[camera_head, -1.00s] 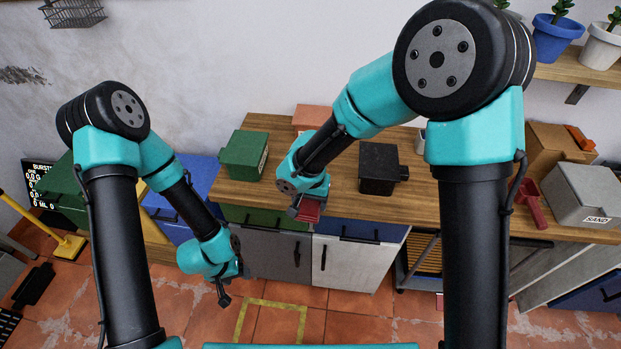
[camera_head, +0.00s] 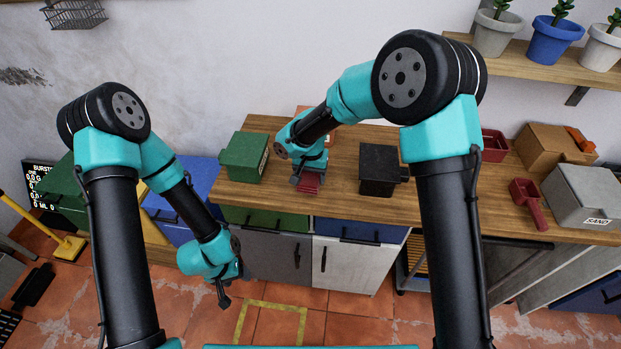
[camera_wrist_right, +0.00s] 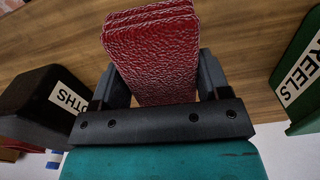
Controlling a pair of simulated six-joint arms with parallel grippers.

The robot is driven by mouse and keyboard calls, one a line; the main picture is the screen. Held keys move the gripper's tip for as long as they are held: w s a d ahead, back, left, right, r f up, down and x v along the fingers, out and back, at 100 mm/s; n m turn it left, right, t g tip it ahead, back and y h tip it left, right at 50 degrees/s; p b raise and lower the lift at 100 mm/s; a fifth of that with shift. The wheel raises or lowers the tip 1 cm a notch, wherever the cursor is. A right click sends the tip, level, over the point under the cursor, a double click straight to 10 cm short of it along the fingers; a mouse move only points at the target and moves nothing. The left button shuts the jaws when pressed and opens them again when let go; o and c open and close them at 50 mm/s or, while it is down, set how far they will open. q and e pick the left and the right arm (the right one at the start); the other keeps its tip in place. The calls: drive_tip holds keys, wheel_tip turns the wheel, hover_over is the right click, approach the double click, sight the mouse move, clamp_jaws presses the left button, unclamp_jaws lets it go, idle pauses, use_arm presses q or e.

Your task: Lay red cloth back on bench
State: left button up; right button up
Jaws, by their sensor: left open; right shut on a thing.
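The red cloth (camera_head: 309,182) is a folded, textured stack. My right gripper (camera_head: 308,178) is shut on it, over the wooden bench (camera_head: 338,190) near its front edge, between the green tin and the black tin. In the right wrist view the cloth (camera_wrist_right: 152,50) shows between the two dark fingers of the gripper (camera_wrist_right: 158,80), with bench wood behind it. I cannot tell whether the cloth touches the bench. My left gripper (camera_head: 224,295) is open and empty, low in front of the bench over the tiled floor.
The green tin (camera_head: 243,157), labelled REELS in the wrist view (camera_wrist_right: 305,80), stands left. The black tin (camera_head: 379,168), its label ending in OTHS (camera_wrist_right: 45,100), stands right. A red scoop (camera_head: 529,203) and grey SAND tin (camera_head: 585,195) are farther right.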

sight(310, 178)
drive_tip(key=shift+w+f, duration=0.35)
drive_tip(key=shift+f, duration=0.3)
drive_tip(key=shift+w+f, duration=0.3)
drive_tip(key=shift+f, duration=0.7)
drive_tip(key=shift+f, duration=0.25)
drive_tip(key=o, duration=0.9)
drive_tip(key=shift+o, duration=0.2)
drive_tip(key=shift+r, duration=0.15)
wheel_tip(310, 178, up, 17)
drive_tip(key=shift+d+r, duration=0.1)
